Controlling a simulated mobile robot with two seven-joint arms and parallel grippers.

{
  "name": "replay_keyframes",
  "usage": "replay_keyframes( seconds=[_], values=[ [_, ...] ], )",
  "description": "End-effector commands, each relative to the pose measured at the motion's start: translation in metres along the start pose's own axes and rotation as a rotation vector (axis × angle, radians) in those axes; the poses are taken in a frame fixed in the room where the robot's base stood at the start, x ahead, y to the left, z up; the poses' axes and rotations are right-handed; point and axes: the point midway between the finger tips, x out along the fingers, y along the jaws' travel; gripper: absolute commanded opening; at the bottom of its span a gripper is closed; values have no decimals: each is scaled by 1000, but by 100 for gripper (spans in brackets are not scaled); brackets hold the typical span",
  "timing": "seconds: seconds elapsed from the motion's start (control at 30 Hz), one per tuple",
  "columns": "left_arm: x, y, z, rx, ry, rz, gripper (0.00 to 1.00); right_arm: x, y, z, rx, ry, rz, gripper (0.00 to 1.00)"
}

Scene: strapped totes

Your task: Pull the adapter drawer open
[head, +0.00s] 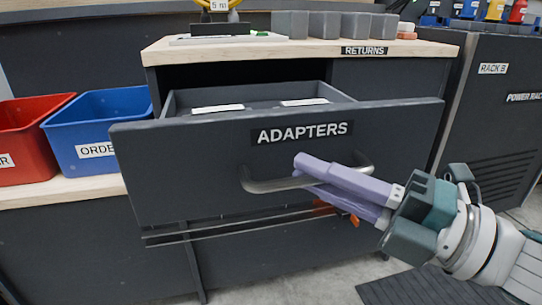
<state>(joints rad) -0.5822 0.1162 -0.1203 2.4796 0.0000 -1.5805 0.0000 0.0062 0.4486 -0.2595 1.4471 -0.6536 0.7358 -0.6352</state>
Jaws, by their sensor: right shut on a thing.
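The dark grey adapter drawer (215,165) is labelled "ADAPTERS" and stands partly pulled out of its cabinet. Its inside shows above the front panel, with two white labels or cards in it. A curved metal handle (268,185) runs across the drawer front. My right gripper (305,172) comes in from the right, its purple fingers shut around the handle near its middle. Part of the handle is hidden behind the fingers. My left gripper is not in the picture.
The wooden worktop (285,52) above holds several grey blocks. A blue tote (92,130) and a red tote (25,150) stand left of the drawer. A dark rack (492,120) stands at the right. Floor shows at lower right.

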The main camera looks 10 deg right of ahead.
Motion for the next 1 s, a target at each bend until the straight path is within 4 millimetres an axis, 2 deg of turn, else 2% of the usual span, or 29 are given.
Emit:
replay_keyframes(
  seconds=[0.43,0.47,0.7,1.0],
  values=[
    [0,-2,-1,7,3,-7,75,0,-1,0,0,1,-3,0],
    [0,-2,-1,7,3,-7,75,0,-1,0,0,1,-3,16],
    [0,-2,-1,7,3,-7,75,0,-1,0,0,1,-3,43],
    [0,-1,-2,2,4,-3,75,-3,-1,0,1,0,-4,45]
  ],
)
